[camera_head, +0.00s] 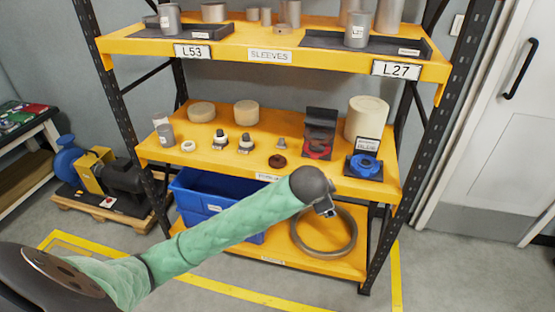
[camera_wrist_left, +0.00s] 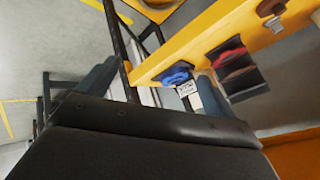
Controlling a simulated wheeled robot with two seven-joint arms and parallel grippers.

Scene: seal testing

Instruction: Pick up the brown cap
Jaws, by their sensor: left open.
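The brown cap (camera_head: 277,161) is a small dark reddish-brown disc lying on the middle yellow shelf (camera_head: 230,172), near its front edge. It also shows at the top right of the left wrist view (camera_wrist_left: 270,7). My left arm reaches in from the lower left across the lower shelf. My left gripper is mostly hidden behind its dark wrist in the head view. In the left wrist view the fingers of my left gripper (camera_wrist_left: 155,86) are spread wide with nothing held between them. The cap lies outside the fingers, apart from them. My right gripper is not in view.
Right of the cap stand a black bin (camera_head: 319,133) with red rings and a tray with blue rings (camera_head: 366,165). Left are small black-and-white fittings (camera_head: 219,137). A blue crate (camera_head: 190,190) and a large ring (camera_head: 323,233) are below. Rack posts flank the shelves.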

